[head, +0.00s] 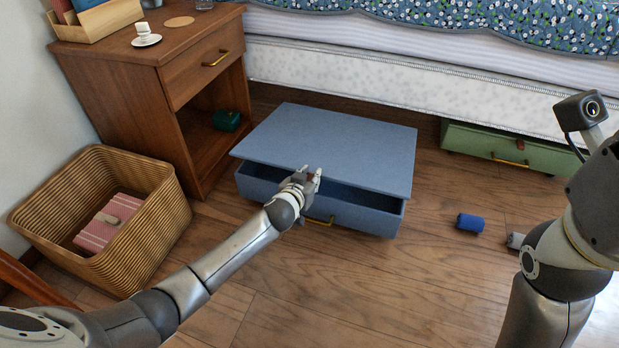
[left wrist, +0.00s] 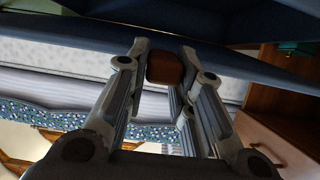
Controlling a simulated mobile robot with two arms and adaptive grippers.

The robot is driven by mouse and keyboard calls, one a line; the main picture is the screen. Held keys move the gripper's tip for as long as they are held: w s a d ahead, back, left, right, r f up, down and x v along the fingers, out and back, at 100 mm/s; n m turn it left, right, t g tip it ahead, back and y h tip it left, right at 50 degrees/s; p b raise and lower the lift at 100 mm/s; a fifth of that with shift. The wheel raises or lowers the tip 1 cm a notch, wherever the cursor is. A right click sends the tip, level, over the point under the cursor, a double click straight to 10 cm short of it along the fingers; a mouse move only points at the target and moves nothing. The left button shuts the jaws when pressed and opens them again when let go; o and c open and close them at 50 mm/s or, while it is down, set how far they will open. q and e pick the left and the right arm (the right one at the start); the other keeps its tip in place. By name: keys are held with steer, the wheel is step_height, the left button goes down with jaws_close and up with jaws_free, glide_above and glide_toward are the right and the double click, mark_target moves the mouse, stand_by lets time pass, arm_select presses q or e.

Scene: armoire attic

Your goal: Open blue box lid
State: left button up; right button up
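The blue box (head: 360,219) stands on the wooden floor in front of the bed. Its flat blue lid (head: 335,145) is tilted up at the front, with a dark gap between lid and box. My left gripper (head: 314,180) is at the middle of the lid's front edge, above the brass handle (head: 320,221). In the left wrist view, my left gripper's fingers (left wrist: 165,75) stand on both sides of a brown tab (left wrist: 166,67) at the lid's edge and appear closed on it. My right arm shows at the right, but its gripper is not clearly visible.
A wicker basket (head: 150,235) with a pink striped item stands left. A wooden nightstand (head: 130,100) is behind it. A green box (head: 530,153) is under the bed (head: 400,75). A blue cylinder (head: 470,223) lies on the floor right of the box. The front floor is clear.

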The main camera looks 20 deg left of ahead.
arm_select(q)
jaws_close()
steer(key=shift+r+p, duration=0.3)
steer(key=shift+p, duration=0.2)
stand_by(0.4)
